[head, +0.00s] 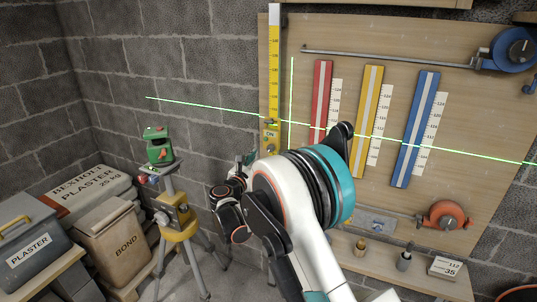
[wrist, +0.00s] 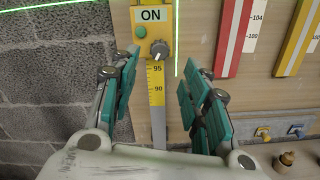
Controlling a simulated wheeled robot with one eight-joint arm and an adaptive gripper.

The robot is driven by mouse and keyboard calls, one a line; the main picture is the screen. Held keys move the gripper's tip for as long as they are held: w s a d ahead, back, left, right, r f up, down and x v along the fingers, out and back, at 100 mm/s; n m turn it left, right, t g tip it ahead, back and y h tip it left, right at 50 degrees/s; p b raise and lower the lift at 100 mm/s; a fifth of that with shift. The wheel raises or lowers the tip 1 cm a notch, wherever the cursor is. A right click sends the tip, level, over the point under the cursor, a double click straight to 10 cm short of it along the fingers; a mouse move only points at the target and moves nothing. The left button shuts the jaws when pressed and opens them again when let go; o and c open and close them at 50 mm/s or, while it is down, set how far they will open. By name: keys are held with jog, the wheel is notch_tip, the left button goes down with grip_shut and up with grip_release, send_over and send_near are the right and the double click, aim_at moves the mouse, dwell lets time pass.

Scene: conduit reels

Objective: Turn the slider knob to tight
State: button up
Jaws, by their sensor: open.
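The slider knob (wrist: 159,49) is a small dark grey knob with a pale mark pointing down and left. It sits on a yellow slider (wrist: 173,32) on the upright measuring staff (wrist: 157,101), just below an ON display and beside a green button. The slider (head: 264,136) also shows in the head view, left of my arm. My gripper (wrist: 160,78) is open, with one teal-padded finger on each side of the staff. The knob lies beyond the fingertips, between them in the picture, and nothing is held. My gripper is largely hidden by my arm in the head view.
A green laser level (head: 158,146) stands on a yellow tripod (head: 178,218) at left. Red, yellow and blue strips (head: 415,130) with scales are on the wooden board right of the staff. A shelf with small items (head: 404,258) runs below. Plaster and bond containers stand far left.

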aim_at(271, 148)
jog(key=b+x, duration=0.2)
jog(key=x, duration=0.6)
jog(key=shift+w, duration=0.1)
grip_shut()
